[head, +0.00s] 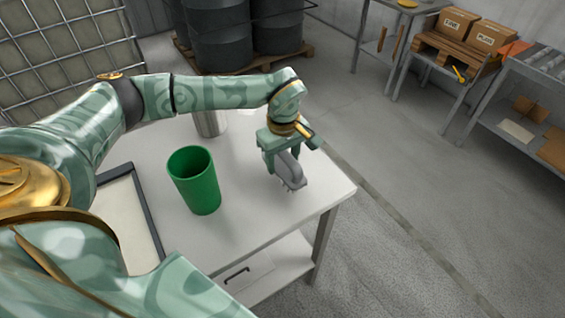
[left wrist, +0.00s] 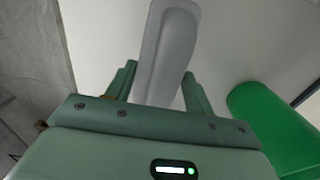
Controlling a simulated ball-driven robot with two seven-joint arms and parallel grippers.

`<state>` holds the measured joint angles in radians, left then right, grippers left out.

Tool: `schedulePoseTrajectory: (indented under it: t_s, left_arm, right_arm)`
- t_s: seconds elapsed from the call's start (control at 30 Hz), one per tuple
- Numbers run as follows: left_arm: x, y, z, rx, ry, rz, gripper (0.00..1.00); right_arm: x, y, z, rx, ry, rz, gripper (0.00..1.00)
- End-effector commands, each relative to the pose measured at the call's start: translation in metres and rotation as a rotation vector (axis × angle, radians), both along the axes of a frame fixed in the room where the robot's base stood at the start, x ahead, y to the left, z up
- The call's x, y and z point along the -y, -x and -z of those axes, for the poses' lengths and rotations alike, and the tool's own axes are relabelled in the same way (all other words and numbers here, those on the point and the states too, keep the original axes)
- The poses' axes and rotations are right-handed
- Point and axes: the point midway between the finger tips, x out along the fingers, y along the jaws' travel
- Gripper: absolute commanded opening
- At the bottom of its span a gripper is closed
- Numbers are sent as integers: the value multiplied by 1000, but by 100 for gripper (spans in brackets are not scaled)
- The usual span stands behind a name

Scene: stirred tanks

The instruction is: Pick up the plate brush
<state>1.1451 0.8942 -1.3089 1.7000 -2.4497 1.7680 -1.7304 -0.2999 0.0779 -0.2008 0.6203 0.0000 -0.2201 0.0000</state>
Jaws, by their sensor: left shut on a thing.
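The plate brush (head: 290,171) is a grey piece over the right part of the white table, partly hidden by my gripper. My left gripper (head: 283,153) points down and is shut on it. In the left wrist view the brush (left wrist: 170,50) is a long, smooth grey shape between the two green fingers (left wrist: 155,88). I cannot tell whether its lower end touches the tabletop. My right gripper is not in view.
A green cup (head: 194,180) stands left of my left gripper on the white table (head: 240,222). A metal cylinder (head: 209,124) stands behind it, partly hidden by my arm. A dark-framed tray (head: 127,215) lies at the left. The table's right edge is near the brush.

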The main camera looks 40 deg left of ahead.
Motion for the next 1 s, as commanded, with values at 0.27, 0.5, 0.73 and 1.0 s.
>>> schedulePoseTrajectory:
  t_s: [0.27, 0.5, 0.73, 1.0]
  left_arm:
    - [4, 52, -74, 8, -1, 2, 27]
    - [11, 112, -95, 3, 0, 2, 27]
    - [14, 137, -105, 1, -1, -1, 27]
    - [15, 139, -105, 1, 0, -1, 27]
  right_arm:
    - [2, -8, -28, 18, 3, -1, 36]
    - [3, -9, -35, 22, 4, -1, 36]
    - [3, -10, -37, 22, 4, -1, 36]
    - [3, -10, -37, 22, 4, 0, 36]
